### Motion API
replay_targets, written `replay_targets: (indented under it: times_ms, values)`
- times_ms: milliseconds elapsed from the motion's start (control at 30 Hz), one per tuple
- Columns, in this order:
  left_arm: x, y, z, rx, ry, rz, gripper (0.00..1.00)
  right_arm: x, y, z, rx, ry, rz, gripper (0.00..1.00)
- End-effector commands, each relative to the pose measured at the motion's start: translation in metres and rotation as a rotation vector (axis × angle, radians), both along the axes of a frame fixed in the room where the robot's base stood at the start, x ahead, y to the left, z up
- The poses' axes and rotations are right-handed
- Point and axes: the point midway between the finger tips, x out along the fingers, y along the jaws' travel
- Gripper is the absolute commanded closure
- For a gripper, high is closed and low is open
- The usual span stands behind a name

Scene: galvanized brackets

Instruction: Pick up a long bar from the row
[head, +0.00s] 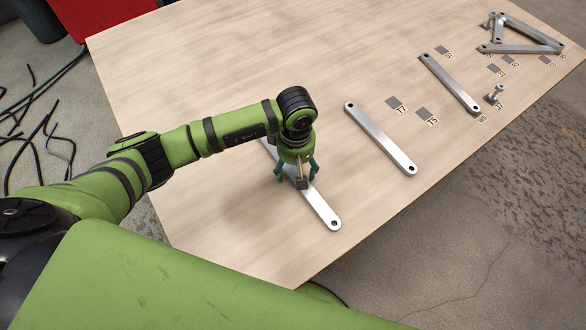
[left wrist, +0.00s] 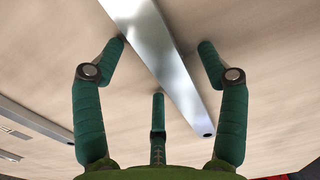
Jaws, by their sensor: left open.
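A long silver bar (head: 322,211) with a hole at its end lies flat on the table, partly hidden under my left gripper (head: 297,178). In the left wrist view the bar (left wrist: 165,62) runs between the fingers of my left gripper (left wrist: 163,46), which are open. One finger is close to the bar's edge; whether it touches I cannot tell. A second long bar (head: 381,139) lies to the right, and a third (head: 450,83) farther right. My right gripper is not in view.
At the far right, several bars form a joined triangular frame (head: 522,47). A bolt (head: 495,93) stands near the third bar. Dark square marks (head: 396,103) with labels lie on the wooden table (head: 215,60). The table's near edge is beyond the bar ends.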

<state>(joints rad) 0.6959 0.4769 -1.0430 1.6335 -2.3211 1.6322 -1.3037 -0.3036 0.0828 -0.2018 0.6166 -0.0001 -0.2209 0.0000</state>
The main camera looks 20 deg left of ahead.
Motion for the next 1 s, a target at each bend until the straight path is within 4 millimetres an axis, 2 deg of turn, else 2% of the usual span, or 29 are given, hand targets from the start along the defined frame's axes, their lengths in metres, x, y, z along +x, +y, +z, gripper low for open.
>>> replay_targets:
  times_ms: [167,267,300,367,767,1000]
  values:
    - [0.0,0.0,0.0,-0.001,0.0,0.0,0.26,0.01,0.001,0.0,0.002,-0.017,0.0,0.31]
    - [0.0,0.0,0.0,-0.001,0.0,0.0,0.62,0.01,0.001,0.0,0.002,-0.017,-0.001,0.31]
    - [0.0,0.0,0.0,-0.001,0.001,0.0,0.78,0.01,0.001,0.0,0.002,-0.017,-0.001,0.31]
    - [0.0,0.0,0.0,-0.001,0.001,0.0,1.0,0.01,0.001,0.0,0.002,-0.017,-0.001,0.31]
    - [0.0,0.0,0.002,-0.001,0.0,0.0,1.0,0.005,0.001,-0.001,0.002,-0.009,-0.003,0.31]
    - [0.001,0.0,0.026,-0.002,-0.005,-0.002,1.0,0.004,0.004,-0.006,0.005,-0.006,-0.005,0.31]
